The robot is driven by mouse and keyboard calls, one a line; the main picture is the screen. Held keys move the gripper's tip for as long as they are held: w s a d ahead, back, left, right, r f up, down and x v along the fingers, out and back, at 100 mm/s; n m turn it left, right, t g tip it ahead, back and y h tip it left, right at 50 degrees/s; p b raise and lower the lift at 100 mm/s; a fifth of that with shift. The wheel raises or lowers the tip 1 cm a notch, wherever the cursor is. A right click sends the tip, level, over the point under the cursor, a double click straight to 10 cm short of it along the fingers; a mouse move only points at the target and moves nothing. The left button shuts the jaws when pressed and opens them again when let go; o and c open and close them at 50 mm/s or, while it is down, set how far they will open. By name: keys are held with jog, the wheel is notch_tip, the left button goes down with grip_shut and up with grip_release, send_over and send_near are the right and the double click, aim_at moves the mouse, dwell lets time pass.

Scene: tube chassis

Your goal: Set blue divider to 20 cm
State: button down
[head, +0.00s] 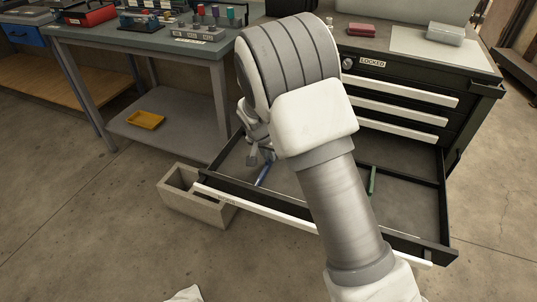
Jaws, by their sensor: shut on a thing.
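The blue divider (263,175) stands in the left part of the open bottom drawer (405,194) of the dark cabinet. Only a short stretch of it shows, running from the front wall back toward my gripper. My gripper (258,160) reaches down into the drawer and is shut on the blue divider near its visible far end. My arm covers the middle of the drawer. A green divider (372,181) stands farther right in the drawer. I cannot make out any scale marks.
White-handled drawers (398,107) above are closed, with a "LOCKED" label (372,63). A grey concrete block (190,206) sits on the floor by the drawer's left front corner. A workbench (185,45) with tools stands at left, a yellow tray (146,120) on its shelf.

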jog(key=d, duration=0.1)
jog(key=s+d, duration=0.1)
jog(key=d, duration=0.3)
jog(key=shift+s+d+b, duration=0.15)
jog(key=shift+s+b, duration=0.15)
jog(key=shift+s, duration=0.1)
jog(key=c, duration=0.9)
grip_release()
jog(key=p+v, duration=0.5)
jog(key=v, duration=1.2)
jog(key=shift+r, duration=0.25)
